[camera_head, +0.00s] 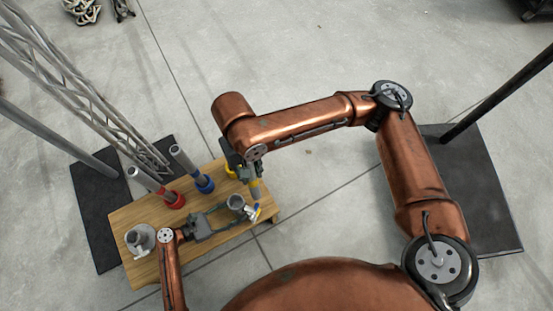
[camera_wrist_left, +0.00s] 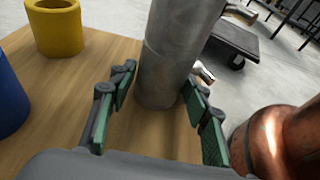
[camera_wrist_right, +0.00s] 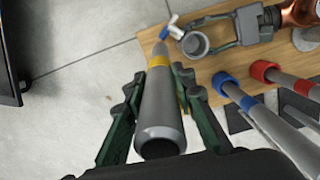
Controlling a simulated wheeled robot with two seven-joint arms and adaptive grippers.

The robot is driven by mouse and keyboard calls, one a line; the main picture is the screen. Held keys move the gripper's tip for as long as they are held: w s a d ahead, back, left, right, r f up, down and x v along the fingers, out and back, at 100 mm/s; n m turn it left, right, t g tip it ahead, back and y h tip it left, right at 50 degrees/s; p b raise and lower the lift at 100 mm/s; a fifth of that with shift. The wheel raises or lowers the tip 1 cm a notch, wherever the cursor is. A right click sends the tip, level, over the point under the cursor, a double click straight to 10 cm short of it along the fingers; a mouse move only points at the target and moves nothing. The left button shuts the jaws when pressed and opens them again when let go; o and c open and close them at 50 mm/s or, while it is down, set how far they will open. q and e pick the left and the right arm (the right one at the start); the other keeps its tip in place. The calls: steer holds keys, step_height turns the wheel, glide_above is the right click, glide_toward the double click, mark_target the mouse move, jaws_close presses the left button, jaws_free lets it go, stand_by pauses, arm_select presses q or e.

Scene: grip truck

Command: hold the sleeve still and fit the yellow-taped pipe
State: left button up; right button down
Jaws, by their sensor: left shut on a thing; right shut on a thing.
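The grey sleeve (camera_head: 236,202) stands on the wooden board with its open mouth up. My left gripper (camera_wrist_left: 160,82) is shut around it, with green pads at both sides. A small clamp with a blue handle (camera_wrist_right: 171,27) sits at the sleeve's rim in the right wrist view. My right gripper (camera_wrist_right: 158,78) is shut on the grey yellow-taped pipe (camera_wrist_right: 160,108), whose yellow band (camera_wrist_right: 158,61) is near the far end. The pipe's far end shows beside the sleeve mouth (camera_wrist_right: 195,44), apart from it in that view. The height gap cannot be told.
On the board (camera_head: 195,262) stand a red holder (camera_head: 174,200) and a blue holder (camera_head: 205,184) with pipes, an empty yellow holder (camera_wrist_left: 54,28), and a grey flanged piece (camera_head: 140,238). Truss and poles rise at left. A dark stand (camera_head: 470,190) is at right.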

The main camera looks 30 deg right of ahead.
steer(key=a+r+t, duration=0.2)
steer(key=a+r, duration=0.6)
steer(key=r, duration=0.1)
steer(key=shift+m, duration=0.4)
steer(key=f, duration=0.5)
steer(key=shift+s+d, duration=0.15)
steer(key=shift+s, duration=0.2)
steer(key=shift+f, duration=0.35)
steer(key=shift+s+f, duration=0.15)
steer(key=shift+f, duration=0.95)
steer(key=shift+f, duration=0.3)
steer(key=shift+f, duration=0.2)
steer(key=shift+f, duration=2.4)
steer(key=shift+f, duration=0.35)
